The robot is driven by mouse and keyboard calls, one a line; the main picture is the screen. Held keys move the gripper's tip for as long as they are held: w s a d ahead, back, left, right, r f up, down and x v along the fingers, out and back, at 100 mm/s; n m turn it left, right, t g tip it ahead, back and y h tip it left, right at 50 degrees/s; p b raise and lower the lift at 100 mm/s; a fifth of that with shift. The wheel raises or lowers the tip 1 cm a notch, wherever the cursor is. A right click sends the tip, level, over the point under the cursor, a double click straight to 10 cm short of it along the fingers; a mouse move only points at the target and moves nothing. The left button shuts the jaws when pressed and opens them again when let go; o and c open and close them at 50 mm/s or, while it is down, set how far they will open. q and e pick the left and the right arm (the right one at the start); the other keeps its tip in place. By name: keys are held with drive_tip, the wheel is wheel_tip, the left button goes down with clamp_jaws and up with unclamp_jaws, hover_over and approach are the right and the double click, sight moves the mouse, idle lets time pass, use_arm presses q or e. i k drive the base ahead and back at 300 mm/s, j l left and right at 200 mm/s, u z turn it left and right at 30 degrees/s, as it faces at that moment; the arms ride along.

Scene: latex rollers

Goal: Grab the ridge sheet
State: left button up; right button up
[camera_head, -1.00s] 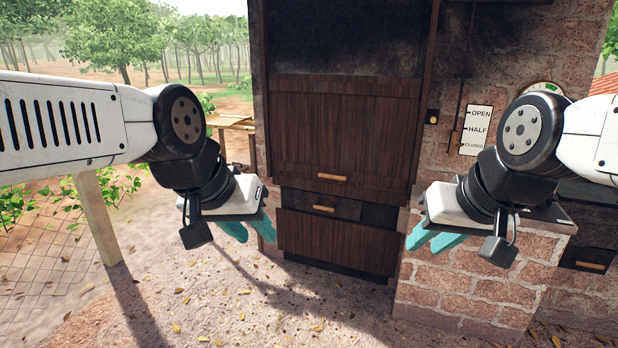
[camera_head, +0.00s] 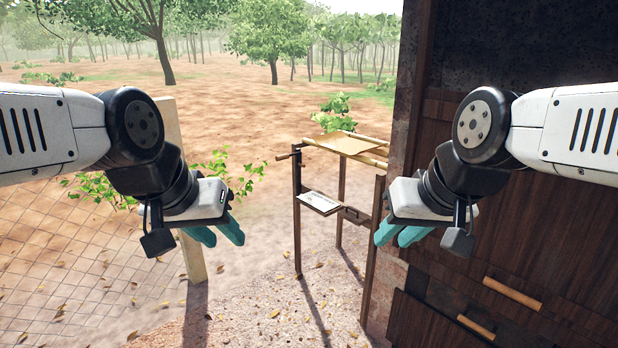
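A tan, flat sheet (camera_head: 345,143), which may be the ridge sheet, lies over the top rails of a wooden rack (camera_head: 298,215) in the middle of the view. No ridges can be made out on it from here. My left gripper (camera_head: 216,233) is in front of and to the left of the rack, its teal fingers apart and empty. My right gripper (camera_head: 399,234) is to the right of the rack, nearer to me, also with teal fingers apart and empty. Neither gripper touches the sheet.
A small pale board (camera_head: 318,202) sits lower on the rack. A brown wooden cabinet (camera_head: 500,240) with handles stands close on the right. A wire fence (camera_head: 80,260) and a pale post (camera_head: 172,130) are at left. Leaf-strewn ground before the rack is clear.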

sight(337, 141)
drive_tip(key=i+u, duration=0.3)
drive_tip(key=i, duration=0.6)
drive_tip(key=i+l+u, duration=0.1)
drive_tip(key=i+u, duration=0.25)
drive_tip(key=i, duration=0.55)
drive_tip(key=i+j+z, duration=0.1)
drive_tip(key=i+z, duration=0.15)
drive_tip(key=i, duration=0.2)
drive_tip(key=i+j+z, duration=0.3)
drive_tip(key=i+z, duration=0.45)
drive_tip(key=i+j+z, duration=0.25)
drive_tip(key=z, duration=0.2)
drive_tip(key=i+j+z, duration=0.45)
drive_tip(key=l, duration=0.1)
